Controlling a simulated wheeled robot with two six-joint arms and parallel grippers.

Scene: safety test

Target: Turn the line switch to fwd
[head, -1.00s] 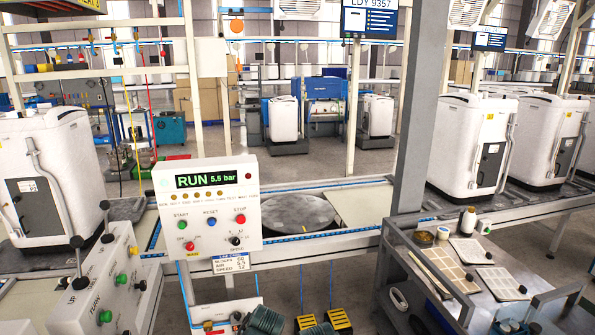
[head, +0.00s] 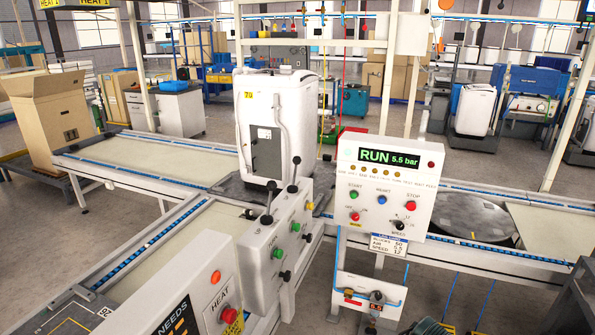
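The control panel (head: 416,205) is a white box on a stand right of centre in the head view. Its green display (head: 391,162) reads RUN 5.5 bar. Below are a green START button (head: 353,195), a blue RESET button (head: 382,200) and a red STOP button (head: 411,206). A small red control (head: 355,216) sits at the lower left, and a black speed knob (head: 397,226) at the lower right. No label reading fwd is legible, so I cannot tell which control is the line switch. Neither gripper is in view.
A white lever box (head: 262,258) with black levers and green buttons stands left of the panel. Nearer is a HEAT box (head: 198,290) with a red button (head: 229,315). A white washer (head: 273,95) stands on the conveyor behind. A cardboard box (head: 48,120) is far left.

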